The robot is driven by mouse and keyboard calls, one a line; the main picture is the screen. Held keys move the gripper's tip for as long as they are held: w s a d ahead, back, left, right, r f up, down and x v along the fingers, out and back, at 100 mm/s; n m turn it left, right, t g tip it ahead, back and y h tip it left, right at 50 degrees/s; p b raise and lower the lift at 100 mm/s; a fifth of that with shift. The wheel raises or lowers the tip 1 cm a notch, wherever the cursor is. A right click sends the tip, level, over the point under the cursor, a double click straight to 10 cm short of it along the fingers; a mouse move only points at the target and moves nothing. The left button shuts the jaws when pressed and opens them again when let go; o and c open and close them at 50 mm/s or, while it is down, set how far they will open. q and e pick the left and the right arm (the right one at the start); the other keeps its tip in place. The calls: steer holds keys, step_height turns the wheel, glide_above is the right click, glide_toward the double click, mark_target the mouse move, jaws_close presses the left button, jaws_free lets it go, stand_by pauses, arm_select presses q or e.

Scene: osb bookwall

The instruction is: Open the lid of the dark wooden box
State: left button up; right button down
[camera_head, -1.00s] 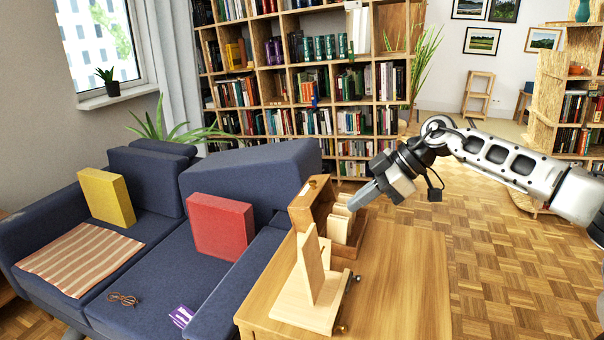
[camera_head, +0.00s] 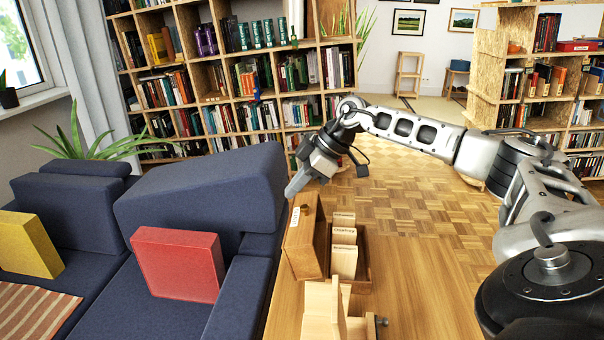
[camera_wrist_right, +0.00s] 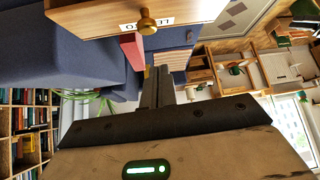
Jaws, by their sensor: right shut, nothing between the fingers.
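The wooden box (camera_head: 363,282) stands on the wooden table (camera_head: 402,287), with upright cards (camera_head: 344,260) showing inside. Its lid (camera_head: 303,250) is swung up at the box's left side, off the cards, with a white label and a brass knob (camera_head: 307,210). The label and knob (camera_wrist_right: 147,22) also show at the top of the right wrist view. My right gripper (camera_head: 290,194) is shut and empty, just beyond the lid's far end. Whether it touches the lid I cannot tell. Its closed fingers (camera_wrist_right: 158,88) show in the wrist view. My left gripper is not in view.
A pale wooden stand (camera_head: 324,312) is on the table in front of the box. A blue sofa (camera_head: 190,200) with a red cushion (camera_head: 178,263) and a yellow cushion (camera_head: 28,245) is close on the left. Bookshelves (camera_head: 240,50) stand behind. The table's right part is clear.

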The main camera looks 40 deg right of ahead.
mark_target(297, 217)
step_height(297, 217, down, 4)
steer(key=shift+d+r, duration=0.1)
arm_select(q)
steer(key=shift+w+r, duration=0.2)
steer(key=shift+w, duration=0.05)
arm_select(e)
steer(key=shift+s+d, duration=0.3)
steer(key=shift+d, duration=0.05)
